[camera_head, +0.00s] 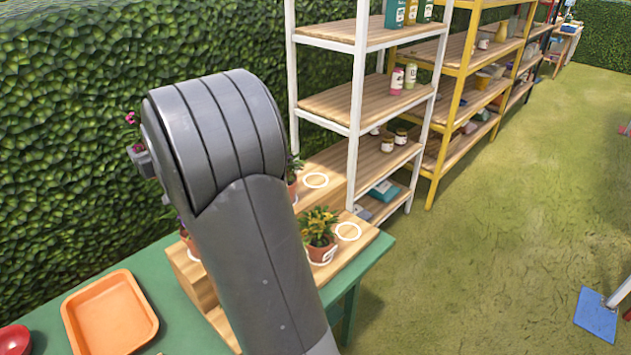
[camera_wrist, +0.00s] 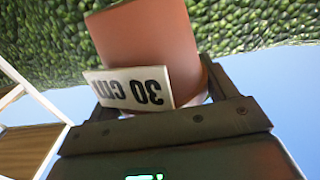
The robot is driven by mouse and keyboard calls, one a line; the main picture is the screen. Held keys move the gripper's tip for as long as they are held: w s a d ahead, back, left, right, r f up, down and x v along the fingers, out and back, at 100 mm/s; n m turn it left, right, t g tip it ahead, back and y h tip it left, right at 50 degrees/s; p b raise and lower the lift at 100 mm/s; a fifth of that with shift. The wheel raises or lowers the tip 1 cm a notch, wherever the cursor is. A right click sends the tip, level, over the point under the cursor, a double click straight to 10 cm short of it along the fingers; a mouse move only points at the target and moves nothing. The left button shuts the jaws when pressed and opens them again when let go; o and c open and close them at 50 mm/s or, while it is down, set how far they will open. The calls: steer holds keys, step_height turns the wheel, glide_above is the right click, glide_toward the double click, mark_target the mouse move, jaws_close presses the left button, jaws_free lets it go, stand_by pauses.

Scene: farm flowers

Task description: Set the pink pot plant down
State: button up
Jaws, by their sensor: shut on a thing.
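My gripper (camera_wrist: 160,92) is shut on a terracotta pot (camera_wrist: 150,40), one dark finger on each side of it. A white label (camera_wrist: 130,88) reading "30 cm" shows upside down on the pot. The pot is held up in front of the hedge. In the head view a few pink flowers (camera_head: 131,118) show at the left edge of my arm. The rest of that plant and most of my gripper are hidden behind the arm.
A stepped wooden stand (camera_head: 350,262) on a green table (camera_head: 372,262) bears a yellow-flowered pot plant (camera_head: 320,235), another partly hidden plant (camera_head: 293,172) and white rings, one empty ring (camera_head: 316,180) at the back. An orange tray (camera_head: 110,315) and red bowl (camera_head: 14,340) lie left. Shelves (camera_head: 365,100) stand behind.

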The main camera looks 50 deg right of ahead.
steer(key=s+d+m+h, duration=0.1)
steer(key=s+d, duration=0.3)
steer(key=d, duration=1)
steer(key=s+d+m+h, duration=0.15)
steer(key=s+d, duration=0.35)
steer(key=d, duration=0.8)
steer(key=s+d+f+h, duration=0.1)
steer(key=s+d+h, duration=0.1)
steer(key=s+d, duration=1.6)
steer(key=shift+g, duration=0.4)
steer(key=f, duration=0.5)
steer(key=shift+w+d, duration=0.15)
steer(key=shift+w, duration=0.15)
steer(key=shift+w+a+f, duration=0.55)
steer(key=shift+w+f, duration=1.2)
steer(key=shift+w, duration=0.15)
steer(key=shift+w+a+f, duration=0.55)
steer(key=shift+w+f, duration=1.25)
steer(key=shift+w, duration=0.05)
steer(key=shift+w+a+f, duration=0.55)
steer(key=shift+w+f, duration=1.2)
steer(key=shift+w, duration=0.15)
